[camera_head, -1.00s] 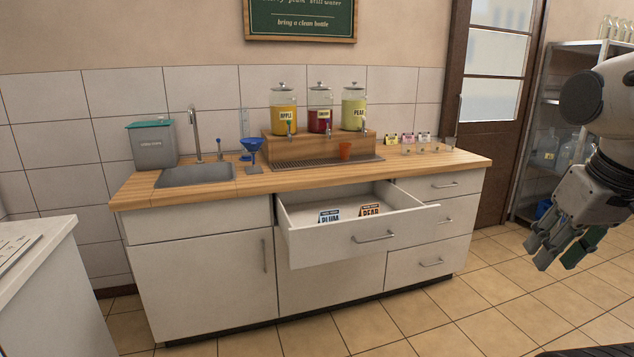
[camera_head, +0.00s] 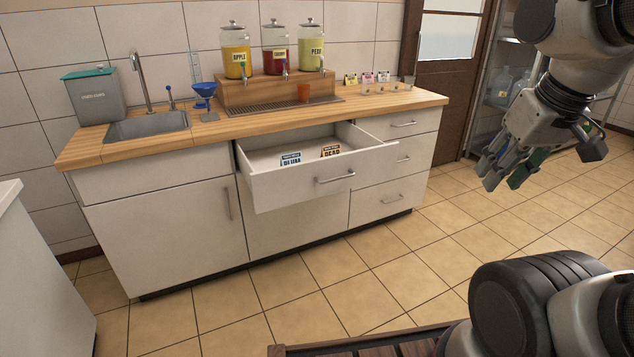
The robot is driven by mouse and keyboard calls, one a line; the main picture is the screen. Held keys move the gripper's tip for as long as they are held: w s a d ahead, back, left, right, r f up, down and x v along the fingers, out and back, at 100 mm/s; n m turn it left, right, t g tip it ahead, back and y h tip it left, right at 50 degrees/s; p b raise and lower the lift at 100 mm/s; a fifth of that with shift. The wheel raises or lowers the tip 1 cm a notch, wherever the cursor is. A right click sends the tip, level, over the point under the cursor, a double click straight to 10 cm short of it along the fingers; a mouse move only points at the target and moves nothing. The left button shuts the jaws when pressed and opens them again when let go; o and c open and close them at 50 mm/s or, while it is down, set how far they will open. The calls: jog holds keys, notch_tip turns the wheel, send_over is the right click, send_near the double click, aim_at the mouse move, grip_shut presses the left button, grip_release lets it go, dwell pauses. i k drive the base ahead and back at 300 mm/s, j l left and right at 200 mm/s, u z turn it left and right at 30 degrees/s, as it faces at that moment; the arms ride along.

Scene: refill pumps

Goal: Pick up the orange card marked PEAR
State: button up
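The orange card marked PEAR (camera_head: 331,151) stands in the open drawer (camera_head: 303,187), toward its right side. Its lower part is hidden behind the drawer front. A blue card marked PLUM (camera_head: 291,159) stands to its left in the same drawer. My gripper (camera_head: 499,180) hangs over the floor at the right, well apart from the drawer and the cards. Its fingers point down and left, and I see nothing held in it. The view does not show clearly how far apart its fingertips are.
A white cabinet (camera_head: 40,270) stands at the left. The tiled floor before the drawer is clear.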

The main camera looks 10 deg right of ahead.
aim_at(327, 151)
jog(key=i+u, duration=0.1)
jog(key=i, duration=0.85)
